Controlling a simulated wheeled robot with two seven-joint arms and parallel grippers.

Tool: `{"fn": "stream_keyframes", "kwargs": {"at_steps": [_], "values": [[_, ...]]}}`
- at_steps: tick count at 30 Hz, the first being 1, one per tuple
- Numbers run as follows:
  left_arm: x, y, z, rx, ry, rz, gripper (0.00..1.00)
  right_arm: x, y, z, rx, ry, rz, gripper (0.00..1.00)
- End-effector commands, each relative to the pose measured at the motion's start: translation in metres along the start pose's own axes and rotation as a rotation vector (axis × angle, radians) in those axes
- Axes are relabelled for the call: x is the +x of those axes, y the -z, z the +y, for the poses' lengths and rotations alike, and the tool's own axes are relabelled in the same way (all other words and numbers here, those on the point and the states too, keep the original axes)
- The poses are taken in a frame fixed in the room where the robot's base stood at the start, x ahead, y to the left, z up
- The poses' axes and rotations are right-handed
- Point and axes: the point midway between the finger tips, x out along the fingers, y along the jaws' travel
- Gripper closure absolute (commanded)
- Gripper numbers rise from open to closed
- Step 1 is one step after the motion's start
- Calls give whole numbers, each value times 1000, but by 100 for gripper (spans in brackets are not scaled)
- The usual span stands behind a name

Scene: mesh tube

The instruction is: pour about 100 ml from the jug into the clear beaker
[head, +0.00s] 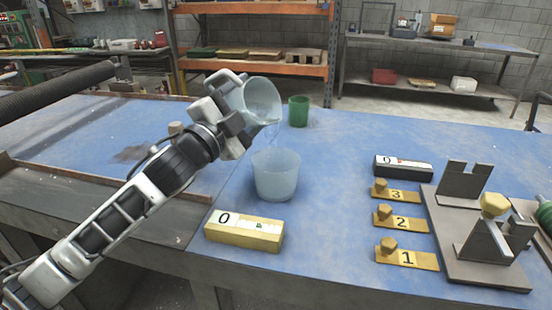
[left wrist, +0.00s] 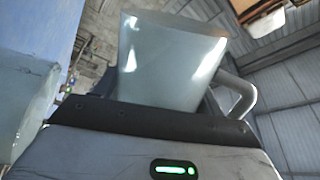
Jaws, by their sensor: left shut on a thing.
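The jug (head: 262,98) is pale, translucent and has a handle. It is held tilted above the clear beaker, with its mouth facing right and down. My left gripper (head: 236,122) is shut on the jug from the left. A thin pale stream shows below the jug's lip, above the beaker. The clear beaker (head: 276,178) stands upright on the blue table top, apart from the jug; its liquid level is hard to tell. In the left wrist view the jug (left wrist: 170,62) fills the middle, and the beaker (left wrist: 27,100) seems to show at the left. My right gripper is not in view.
A green cup (head: 298,111) stands behind the beaker. A yellow block marked 0 (head: 244,232) lies in front of it. At right are a dark block (head: 403,167), numbered yellow plates (head: 402,220) and a metal fixture (head: 485,270). The blue table (head: 335,215) is clear right of the beaker.

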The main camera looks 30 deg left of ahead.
Motion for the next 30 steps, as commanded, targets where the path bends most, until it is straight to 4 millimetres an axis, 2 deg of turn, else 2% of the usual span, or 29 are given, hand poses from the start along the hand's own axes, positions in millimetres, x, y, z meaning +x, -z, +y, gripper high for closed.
{"fn": "stream_keyframes", "kwargs": {"at_steps": [30], "values": [[-2, 8, -1, 21, 2, 7, 63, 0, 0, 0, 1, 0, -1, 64]]}}
